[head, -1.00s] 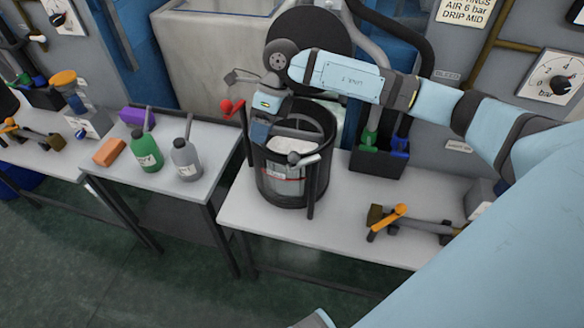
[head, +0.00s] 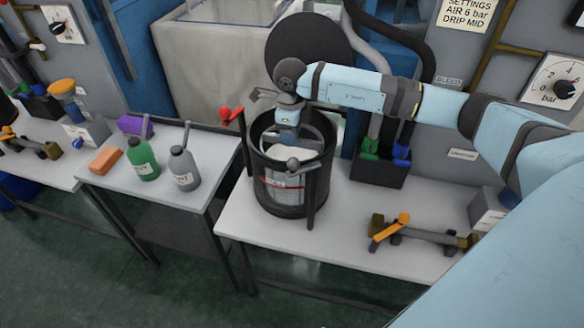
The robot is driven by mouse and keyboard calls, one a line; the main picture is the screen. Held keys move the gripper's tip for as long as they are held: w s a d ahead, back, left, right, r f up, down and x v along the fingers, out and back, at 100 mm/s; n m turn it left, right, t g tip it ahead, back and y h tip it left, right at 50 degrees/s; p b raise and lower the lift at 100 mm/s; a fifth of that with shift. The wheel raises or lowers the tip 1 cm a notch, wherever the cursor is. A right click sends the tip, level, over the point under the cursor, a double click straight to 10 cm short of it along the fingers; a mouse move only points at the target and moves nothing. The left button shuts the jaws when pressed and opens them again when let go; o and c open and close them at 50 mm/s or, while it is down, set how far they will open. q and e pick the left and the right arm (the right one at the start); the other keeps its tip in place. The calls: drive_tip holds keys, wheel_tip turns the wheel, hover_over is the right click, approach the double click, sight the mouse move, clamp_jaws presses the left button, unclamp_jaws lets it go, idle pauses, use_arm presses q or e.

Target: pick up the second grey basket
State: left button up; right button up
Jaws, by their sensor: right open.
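A dark round drum-like holder (head: 262,190) stands on the right-hand white table. Inside it sits a grey container (head: 285,188) with a label and a red stripe, its top pale; I cannot tell for sure that it is a grey basket. No second one like it is clear to see. My right gripper (head: 288,138) points down into the mouth of the holder, over the pale top. It is open; its fingertips are partly hidden by the rim, and contact cannot be told. My left gripper is not in view.
Levers with a red knob (head: 226,113) and a grey knob (head: 293,163) rise beside the holder. A black bin (head: 379,173) stands behind right, an orange-handled tool (head: 389,230) front right. The left table bears a green bottle (head: 143,160) and a grey bottle (head: 184,168).

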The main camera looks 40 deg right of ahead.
wheel_tip(320, 180, down, 5)
drive_tip(key=shift+w+r, duration=0.1)
drive_tip(key=shift+w, duration=0.05)
clamp_jaws()
drive_tip(key=shift+r, duration=0.2)
